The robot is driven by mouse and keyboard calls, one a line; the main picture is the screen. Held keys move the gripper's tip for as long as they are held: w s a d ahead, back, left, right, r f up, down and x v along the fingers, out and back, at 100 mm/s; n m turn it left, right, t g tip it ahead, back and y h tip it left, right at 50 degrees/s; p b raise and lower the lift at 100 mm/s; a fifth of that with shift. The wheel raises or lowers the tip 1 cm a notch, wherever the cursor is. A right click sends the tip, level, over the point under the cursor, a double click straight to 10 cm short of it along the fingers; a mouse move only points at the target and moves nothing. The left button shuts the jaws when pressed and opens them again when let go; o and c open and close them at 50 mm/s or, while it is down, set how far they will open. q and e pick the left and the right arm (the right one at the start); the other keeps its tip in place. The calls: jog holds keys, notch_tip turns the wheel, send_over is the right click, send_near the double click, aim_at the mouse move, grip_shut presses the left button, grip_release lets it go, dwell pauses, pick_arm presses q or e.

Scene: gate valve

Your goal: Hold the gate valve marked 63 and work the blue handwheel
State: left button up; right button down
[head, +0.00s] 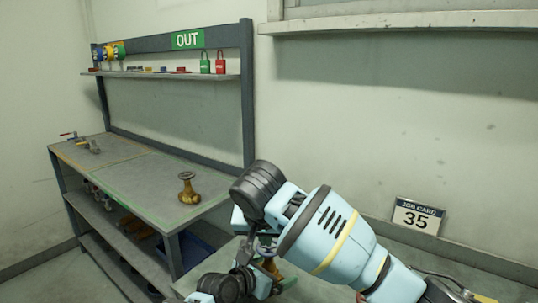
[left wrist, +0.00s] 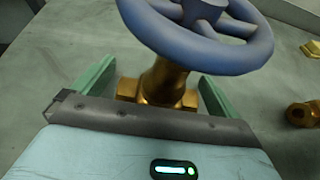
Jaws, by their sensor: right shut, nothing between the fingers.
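In the left wrist view a brass gate valve (left wrist: 160,85) with a blue handwheel (left wrist: 205,35) stands between the green fingers of my left gripper (left wrist: 157,95). In the head view my left gripper (head: 256,280) is low at bottom centre, mostly covered by arm parts. A bit of brass (head: 271,268) shows there. My right gripper (head: 264,246) is shut and empty just above, pointing down near the valve. Whether it touches the handwheel is hidden.
A grey workbench (head: 135,180) at left holds another brass valve (head: 187,188) and a small fitting. Brass parts (left wrist: 303,113) lie right of the valve.

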pick_arm(q)
jog(key=shift+s, duration=0.1)
jog(key=shift+v, duration=5.95)
